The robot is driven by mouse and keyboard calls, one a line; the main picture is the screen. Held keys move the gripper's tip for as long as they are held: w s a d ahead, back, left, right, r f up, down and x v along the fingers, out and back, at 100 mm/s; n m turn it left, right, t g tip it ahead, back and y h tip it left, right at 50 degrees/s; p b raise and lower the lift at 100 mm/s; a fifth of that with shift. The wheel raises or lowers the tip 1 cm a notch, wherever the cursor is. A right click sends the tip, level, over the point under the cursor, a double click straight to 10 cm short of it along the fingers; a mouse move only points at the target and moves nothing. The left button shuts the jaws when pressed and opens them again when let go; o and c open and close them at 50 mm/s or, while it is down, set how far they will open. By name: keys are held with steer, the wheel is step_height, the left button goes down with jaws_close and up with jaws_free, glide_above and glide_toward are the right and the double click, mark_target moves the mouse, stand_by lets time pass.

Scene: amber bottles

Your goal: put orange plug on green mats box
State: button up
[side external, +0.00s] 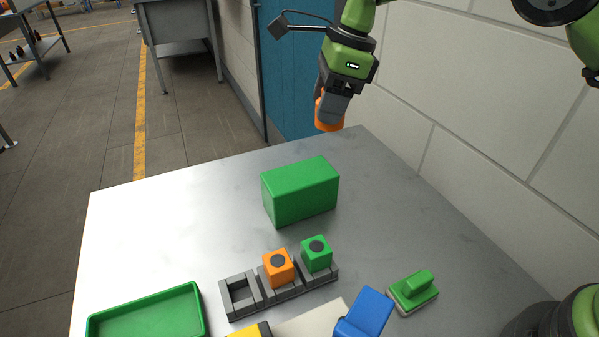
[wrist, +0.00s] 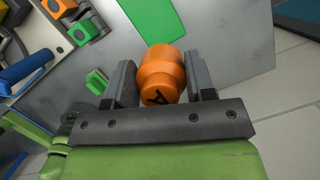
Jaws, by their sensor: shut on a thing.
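My gripper (side external: 333,104) is raised above the far end of the metal table, beyond and above a green box (side external: 300,191). It is shut on an orange plug (side external: 329,123), and the plug hangs clear of the table. In the wrist view the orange plug (wrist: 161,72) sits between the two dark fingers and shows a black mark on its near end. The green box is a plain closed block standing on the table with nothing on its top. Part of it also shows in the wrist view (wrist: 155,17).
A grey rack (side external: 242,295) in front of the box holds an orange cube (side external: 278,269) and a green cube (side external: 316,254); its left slot is empty. A green tray (side external: 148,312), a green-handled block (side external: 413,291) and a blue object (side external: 364,312) lie nearer. A wall stands at right.

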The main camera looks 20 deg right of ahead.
steer(key=a+r+m, duration=0.1)
steer(key=a+m, duration=0.1)
steer(key=m, duration=0.2)
steer(key=t, duration=0.1)
glide_toward(306, 168)
steer(key=shift+h, duration=0.3)
steer(key=x, duration=0.5)
steer(key=shift+w+a+f, duration=0.1)
steer(key=shift+a, duration=0.2)
steer(key=shift+f, duration=0.1)
steer(key=o, duration=0.9)
